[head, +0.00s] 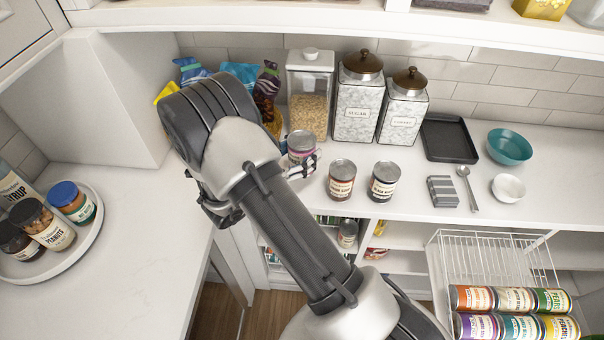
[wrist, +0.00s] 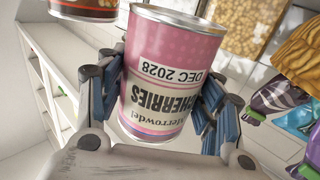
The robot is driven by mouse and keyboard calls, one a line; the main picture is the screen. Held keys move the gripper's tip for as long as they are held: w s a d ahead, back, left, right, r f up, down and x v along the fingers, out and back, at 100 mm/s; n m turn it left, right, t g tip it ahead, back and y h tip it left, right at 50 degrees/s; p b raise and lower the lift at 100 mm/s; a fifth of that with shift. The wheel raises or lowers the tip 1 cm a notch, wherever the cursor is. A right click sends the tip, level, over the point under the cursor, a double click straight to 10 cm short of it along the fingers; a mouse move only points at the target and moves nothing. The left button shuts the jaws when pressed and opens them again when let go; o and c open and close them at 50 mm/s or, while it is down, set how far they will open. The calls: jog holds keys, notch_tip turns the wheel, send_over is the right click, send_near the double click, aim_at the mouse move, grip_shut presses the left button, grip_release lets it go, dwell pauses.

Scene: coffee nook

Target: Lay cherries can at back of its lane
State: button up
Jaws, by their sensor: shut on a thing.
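The cherries can (wrist: 170,60) has a pink and cream label reading CHERRIES and DEC 2028. In the head view the can (head: 301,143) is at the counter's left part, upright or nearly so. My gripper (head: 304,166) is shut around its side; in the wrist view the padded fingers of my gripper (wrist: 160,98) press on both sides. I cannot tell whether its base touches the counter. A white wire rack (head: 490,250) at lower right holds cans lying on their sides in lanes, with bare wire behind them. No label there reads cherries.
Two upright cans, one (head: 341,180) beside the other (head: 384,181), stand right of my gripper.

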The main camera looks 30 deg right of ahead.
jog(key=shift+f+b, duration=0.8)
jog(key=shift+f, duration=3)
jog(key=shift+f, duration=0.25)
jog(key=o, duration=1.4)
jog(key=shift+r, duration=0.25)
jog(key=p+v, duration=0.1)
jog(key=v, duration=1.1)
